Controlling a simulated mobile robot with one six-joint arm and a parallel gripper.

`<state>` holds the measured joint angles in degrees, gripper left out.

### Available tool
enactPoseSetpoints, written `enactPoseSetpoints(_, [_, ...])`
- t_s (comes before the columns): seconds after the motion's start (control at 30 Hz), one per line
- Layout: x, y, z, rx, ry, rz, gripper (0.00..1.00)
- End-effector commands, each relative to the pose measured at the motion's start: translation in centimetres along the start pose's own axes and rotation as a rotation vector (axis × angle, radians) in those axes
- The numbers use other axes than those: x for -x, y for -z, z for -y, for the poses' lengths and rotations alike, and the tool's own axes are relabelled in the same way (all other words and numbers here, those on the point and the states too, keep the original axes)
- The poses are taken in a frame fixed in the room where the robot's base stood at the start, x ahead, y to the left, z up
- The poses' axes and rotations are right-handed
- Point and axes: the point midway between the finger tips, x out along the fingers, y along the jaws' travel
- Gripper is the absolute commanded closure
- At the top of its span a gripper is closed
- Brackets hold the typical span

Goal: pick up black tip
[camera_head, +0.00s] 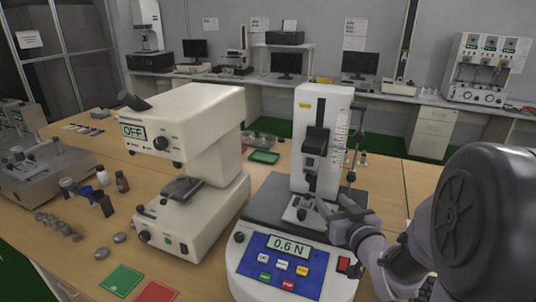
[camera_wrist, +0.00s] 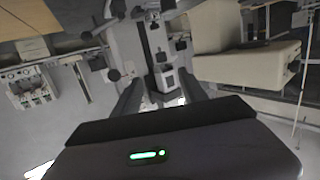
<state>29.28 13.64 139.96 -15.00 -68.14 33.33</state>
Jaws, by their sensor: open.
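A force tester (camera_head: 322,125) with a white column and a blue control panel stands on the table; its display reads 0.6 N. A black fixture (camera_head: 317,140) sits on the column's front, above a small metal stage (camera_head: 300,212). I cannot single out the black tip with certainty; it may be part of this fixture. My gripper (camera_head: 333,207) is open at the tester's right front, close beside the stage and below the fixture. In the wrist view, my open gripper (camera_wrist: 160,92) has the tester's grey fixture (camera_wrist: 164,78) beyond and between its fingers. Nothing is held.
A cream instrument (camera_head: 195,125) reading OFF stands left of the tester. A green tray (camera_head: 265,157) is behind. The table right of the tester looks mostly clear.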

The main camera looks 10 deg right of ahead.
Motion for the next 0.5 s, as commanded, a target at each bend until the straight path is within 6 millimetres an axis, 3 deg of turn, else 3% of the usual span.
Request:
enactPoseSetpoints(0.13, [-2.0, -0.1, 0.2, 0.004, 0.015, -0.012, 0.50])
enactPoseSetpoints(0.4, [-9.5, -0.2, 0.3, 0.005, 0.013, -0.011, 0.50])
enactPoseSetpoints(0.5, [-11.3, -0.1, 0.3, 0.005, 0.012, -0.011, 0.50])
